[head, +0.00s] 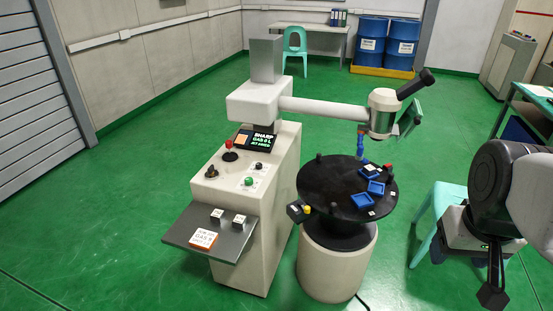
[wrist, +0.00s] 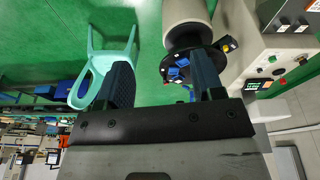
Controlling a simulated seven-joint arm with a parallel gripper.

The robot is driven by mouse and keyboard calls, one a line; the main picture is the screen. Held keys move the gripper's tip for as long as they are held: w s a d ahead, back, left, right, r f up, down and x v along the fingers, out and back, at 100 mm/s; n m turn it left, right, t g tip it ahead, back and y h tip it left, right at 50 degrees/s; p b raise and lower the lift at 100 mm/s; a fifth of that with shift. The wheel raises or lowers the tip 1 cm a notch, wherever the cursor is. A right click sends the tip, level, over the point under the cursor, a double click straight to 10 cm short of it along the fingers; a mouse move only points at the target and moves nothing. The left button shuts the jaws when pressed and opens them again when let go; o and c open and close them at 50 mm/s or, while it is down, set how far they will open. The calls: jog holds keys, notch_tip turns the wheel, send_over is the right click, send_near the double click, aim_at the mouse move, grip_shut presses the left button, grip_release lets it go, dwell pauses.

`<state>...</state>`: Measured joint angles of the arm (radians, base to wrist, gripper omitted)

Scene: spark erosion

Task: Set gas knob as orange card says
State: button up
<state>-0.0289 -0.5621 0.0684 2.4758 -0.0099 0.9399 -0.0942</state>
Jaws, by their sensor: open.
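The orange-edged card (head: 203,238) lies on the grey shelf at the front of the white machine. Its small print seems to mention gas, but I cannot read the setting surely. A black knob (head: 211,172) stands on the machine's sloped panel; I cannot tell whether it is the gas knob or where it points. A red-topped control (head: 229,150) stands behind it. The lit display (head: 261,141) has green text that includes "GAS". My gripper (head: 493,290) is at the far right, well away from the panel. In the wrist view its two fingers (wrist: 163,82) are apart with nothing between them.
A round black table (head: 330,190) with blue trays (head: 366,171) stands right of the machine. The machine's horizontal arm and torch head (head: 382,112) reach over it. A turquoise chair (head: 440,207) is beside my arm. Green floor is open left of the machine.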

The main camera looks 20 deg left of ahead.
jog(key=w+a+r+n, duration=0.1)
jog(key=w+a+n, duration=0.35)
jog(key=w, duration=0.45)
jog(key=w+a+r+n, duration=0.1)
jog(key=w+a+n, duration=0.2)
jog(key=w+a, duration=0.35)
jog(key=n+g, duration=0.3)
jog(key=n, duration=1.8)
send_over(249, 179)
jog(key=shift+m, duration=0.25)
notch_tip(249, 179, down, 26)
jog(key=shift+f, duration=0.2)
jog(key=shift+f, duration=3.9)
